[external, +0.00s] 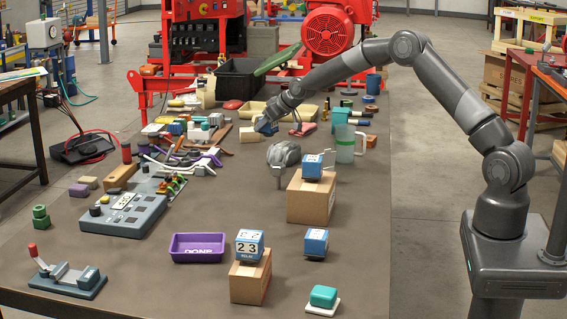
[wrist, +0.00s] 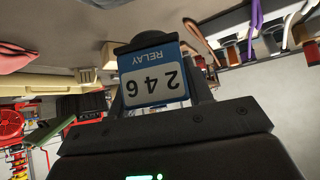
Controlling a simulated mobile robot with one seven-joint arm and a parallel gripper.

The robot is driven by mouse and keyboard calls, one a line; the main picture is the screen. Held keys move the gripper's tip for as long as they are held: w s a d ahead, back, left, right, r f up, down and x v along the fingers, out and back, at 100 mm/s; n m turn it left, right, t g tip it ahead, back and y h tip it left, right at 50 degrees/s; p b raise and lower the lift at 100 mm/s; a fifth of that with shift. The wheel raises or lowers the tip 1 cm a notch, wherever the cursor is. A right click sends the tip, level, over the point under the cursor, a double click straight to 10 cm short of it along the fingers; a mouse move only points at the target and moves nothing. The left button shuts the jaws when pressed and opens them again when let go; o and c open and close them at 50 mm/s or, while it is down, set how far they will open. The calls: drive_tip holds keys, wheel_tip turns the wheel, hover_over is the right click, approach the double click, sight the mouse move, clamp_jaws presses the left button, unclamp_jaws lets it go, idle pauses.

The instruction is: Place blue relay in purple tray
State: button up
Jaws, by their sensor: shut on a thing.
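My gripper (external: 266,126) is at the far part of the table, shut on a blue relay (wrist: 151,86). The relay's label reads "RELAY 246" and appears upside down in the wrist view. In the external view the relay is small and partly hidden by the gripper. The purple tray (external: 198,254), marked "DONE", lies at the front middle of the table, well apart from my gripper. It looks empty. Other blue relay-like blocks stand on a front cardboard box (external: 249,284), on a taller box (external: 310,200) and on the table (external: 316,243).
A grey control panel (external: 123,214) lies left of the tray. A grey rounded part (external: 284,158) and a clear mug (external: 347,146) stand near the gripper. Tangled cables (external: 188,160) and several small parts crowd the far table. The table around the tray is mostly clear.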

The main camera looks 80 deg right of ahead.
drive_tip(key=s+d+r, duration=0.3)
drive_tip(key=s, duration=0.1)
drive_tip(key=n+y, duration=0.7)
drive_tip(key=n, duration=0.2)
hover_over(203, 234)
drive_tip(key=s+a, duration=0.2)
drive_tip(key=a, duration=0.3)
wheel_tip(203, 234, down, 4)
drive_tip(key=shift+w+f, duration=0.1)
drive_tip(key=shift+f, duration=1.9)
drive_tip(key=shift+f, duration=0.1)
drive_tip(key=shift+f, duration=0.55)
